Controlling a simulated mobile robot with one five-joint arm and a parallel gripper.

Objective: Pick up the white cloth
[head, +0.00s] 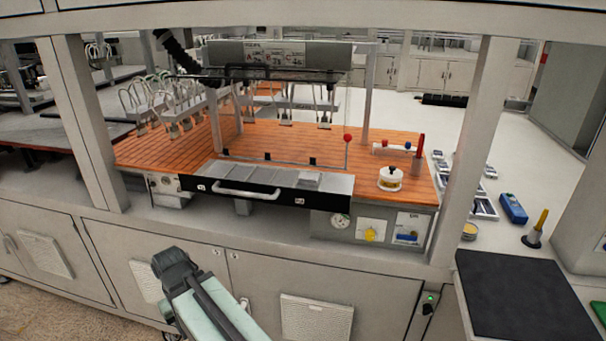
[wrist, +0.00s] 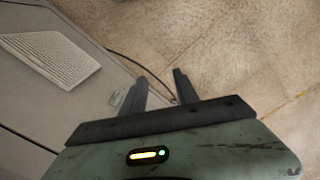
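A small pale, folded piece that looks like the white cloth (head: 310,178) lies on the right part of the shallow grey tray (head: 240,176) at the front of the wooden bench. It is small in the head view, so its fabric is hard to make out. My gripper (wrist: 160,75) is open in the wrist view, with two dark fingers apart and nothing between them. It points down over the floor beside a cabinet front, away from the cloth. The cloth is not in the wrist view. My arm shows low in the head view, below the bench.
The black drawer front has a pale handle (head: 246,193). A frame with uprights and a clear panel stands behind the tray. A thick pale post (head: 472,150) rises farther right.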

